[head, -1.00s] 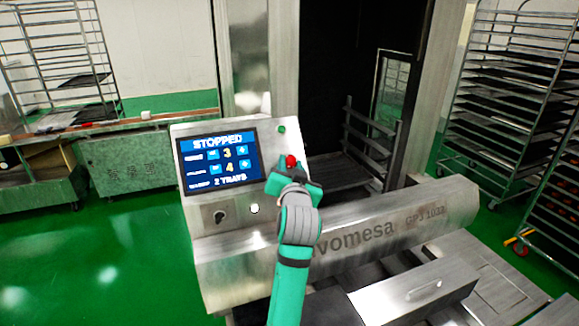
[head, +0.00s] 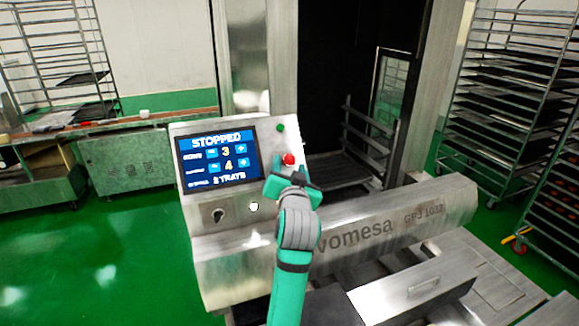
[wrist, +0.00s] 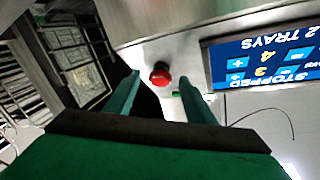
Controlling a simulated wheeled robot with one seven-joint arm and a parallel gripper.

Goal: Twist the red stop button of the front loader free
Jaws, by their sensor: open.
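The red stop button (head: 288,159) sits on the right part of the loader's slanted steel control panel (head: 237,212). It also shows in the wrist view (wrist: 160,74), between and beyond the fingertips. My gripper (head: 288,170) is at the panel just below the button in the head view. In the wrist view my gripper (wrist: 158,84) is open, with one finger to each side of the button's line. I cannot tell whether a finger touches it. The screen (head: 217,159) reads STOPPED, with 3, 4 and 2 TRAYS.
A green button (head: 280,127) is above the red one. A black switch (head: 218,215) and a white button (head: 254,206) are lower on the panel. The steel cover (head: 400,228) extends right. Tray racks (head: 515,100) stand at the right.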

